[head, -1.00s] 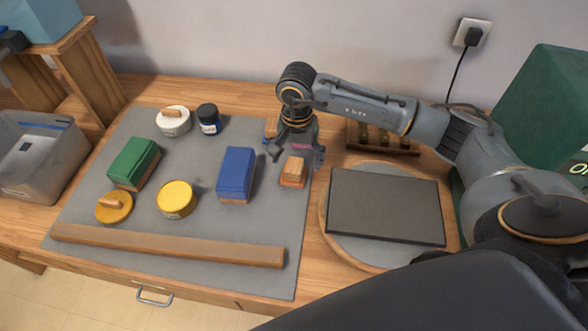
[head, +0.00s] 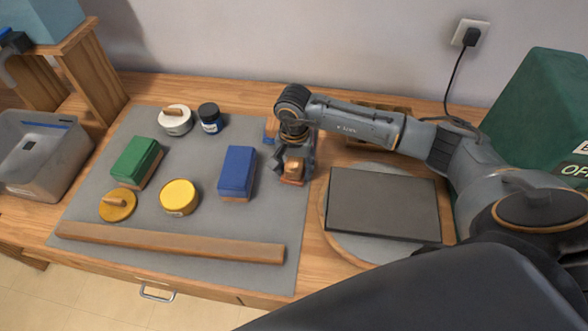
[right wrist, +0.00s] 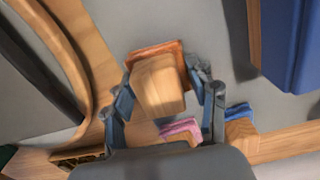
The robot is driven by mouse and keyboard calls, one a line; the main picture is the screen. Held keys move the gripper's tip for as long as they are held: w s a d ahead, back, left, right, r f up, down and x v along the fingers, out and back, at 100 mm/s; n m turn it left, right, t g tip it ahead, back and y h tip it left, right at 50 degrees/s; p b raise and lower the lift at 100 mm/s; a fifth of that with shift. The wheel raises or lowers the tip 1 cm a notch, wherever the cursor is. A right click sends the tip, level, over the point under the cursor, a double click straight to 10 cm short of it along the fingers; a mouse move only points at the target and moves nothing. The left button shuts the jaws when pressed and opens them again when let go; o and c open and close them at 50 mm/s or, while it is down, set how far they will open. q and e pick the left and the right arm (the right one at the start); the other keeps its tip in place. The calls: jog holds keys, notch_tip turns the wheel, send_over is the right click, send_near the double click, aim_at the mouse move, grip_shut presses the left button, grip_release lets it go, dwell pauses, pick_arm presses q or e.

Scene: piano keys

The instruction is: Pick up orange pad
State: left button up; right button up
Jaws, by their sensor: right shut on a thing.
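The orange pad (head: 291,181), a wooden block handle on an orange base, is at the right edge of the grey mat. It also shows in the right wrist view (right wrist: 158,85). My right gripper (head: 294,172) points down over it, with its fingers (right wrist: 162,100) shut on the wooden handle from both sides. The base looks to be at mat level; I cannot tell whether it touches the mat. My left gripper is not in view.
A pink pad (right wrist: 182,130) and a blue pad (right wrist: 240,115) are close behind. A tall blue block (head: 237,171) stands to the left. A dark slab (head: 385,205) on a round board is to the right. A long wooden bar (head: 170,242) lies in front.

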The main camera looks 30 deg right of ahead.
aim_at(292, 164)
jog(key=shift+w+r+b, duration=0.1)
jog(key=shift+r+b, duration=0.25)
jog(key=shift+r, duration=0.1)
jog(key=r, duration=0.1)
jog(key=r+b, duration=0.1)
jog(key=shift+a+r, duration=0.3)
jog(key=shift+r, duration=0.05)
jog(key=s+a+r+b, duration=0.3)
jog(key=a+r, duration=0.6)
jog(key=a, duration=0.4)
jog(key=shift+r+b, duration=0.25)
jog(key=shift+b, duration=0.15)
jog(key=shift+s, duration=0.1)
jog(key=o, duration=0.4)
jog(key=shift+c, duration=1.3)
